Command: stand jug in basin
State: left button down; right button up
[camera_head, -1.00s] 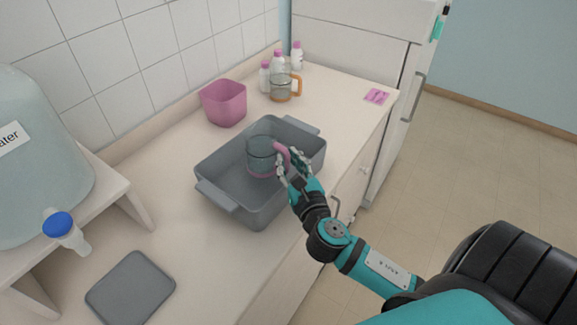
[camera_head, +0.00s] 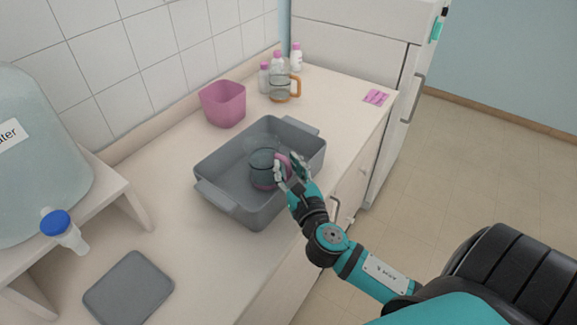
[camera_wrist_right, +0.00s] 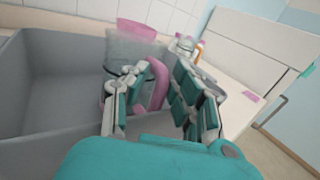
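The clear glass jug (camera_head: 262,170) with a pink handle (camera_wrist_right: 156,84) and pink band at its base is inside the grey basin (camera_head: 230,206). It looks upright, low on the basin floor near the wall on my arm's side. Its base is partly hidden by my fingers. My right gripper (camera_head: 291,168) is at the handle. In the right wrist view its fingers (camera_wrist_right: 158,103) are spread on either side of the handle, with a clear gap on the right. My left gripper is not in view.
A second jug with an orange handle (camera_head: 281,90) and several pink-capped bottles (camera_head: 278,65) stand at the back. A pink bin (camera_head: 223,104) is behind the basin. A grey slab (camera_head: 129,289) lies in front. A water tank (camera_head: 40,165) stands at left.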

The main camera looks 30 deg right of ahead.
jog(key=shift+o, duration=0.9)
jog(key=shift+s+f, duration=0.1)
jog(key=shift+f, duration=0.2)
jog(key=shift+r, duration=0.25)
jog(key=shift+d+r+p, duration=0.1)
jog(key=shift+r+p, duration=0.45)
jog(key=shift+r, duration=0.1)
jog(key=shift+s+f+b, duration=0.55)
jog(key=shift+s, duration=0.2)
jog(key=b+v, duration=0.2)
jog(key=v, duration=0.8)
jog(key=shift+a+r+b, duration=0.35)
jog(key=shift+r, duration=0.1)
